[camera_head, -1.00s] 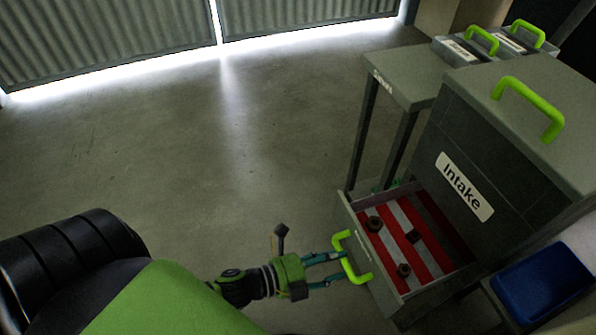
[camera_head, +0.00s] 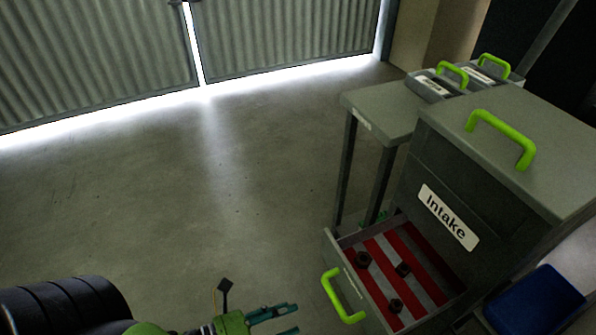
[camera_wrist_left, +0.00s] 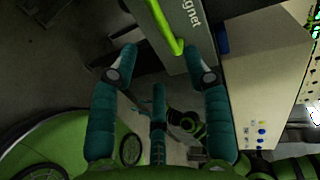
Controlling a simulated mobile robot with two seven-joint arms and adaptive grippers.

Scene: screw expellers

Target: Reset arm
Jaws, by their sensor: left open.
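My left gripper (camera_head: 290,318) is at the bottom edge of the head view. Its teal fingers are spread, with nothing between them. It is left of the drawer's green handle (camera_head: 340,298) and apart from it. In the left wrist view the open fingers (camera_wrist_left: 163,62) point toward the drawer front, whose green handle (camera_wrist_left: 163,28) lies ahead between them. The open drawer (camera_head: 368,300) has a red and white striped floor with several small dark parts on it. My right gripper is not seen in the head view.
The grey Intake cabinet (camera_head: 440,180) stands above the drawer, with a green handle on top. A side table (camera_head: 372,102) with labelled, green-handled boxes (camera_head: 435,84) stands behind it. A blue bin (camera_head: 535,300) is at right. The floor (camera_head: 150,200) at left is clear.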

